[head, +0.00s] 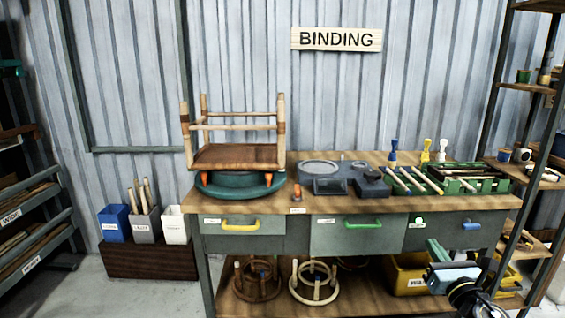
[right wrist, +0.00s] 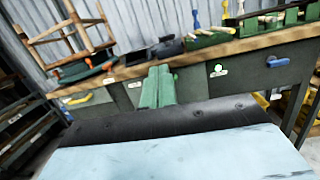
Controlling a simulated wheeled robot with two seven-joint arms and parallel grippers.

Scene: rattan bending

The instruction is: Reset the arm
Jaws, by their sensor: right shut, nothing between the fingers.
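My right gripper (head: 434,243) is at the lower right of the head view, in front of the bench drawers. Its green fingers are shut together with nothing between them, and its light blue body is below them. The right wrist view shows the same green fingers (right wrist: 157,84) closed, pointing toward the bench front, apart from everything on the bench. My left gripper is in neither view.
The wooden bench (head: 335,205) has drawers with yellow, green and blue handles. Grey devices (head: 340,175) and a green tool rack (head: 470,182) stand on top. Round rattan frames (head: 315,283) and a yellow bin (head: 408,275) sit below. Shelves (head: 525,130) flank the right, bins (head: 145,224) the left.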

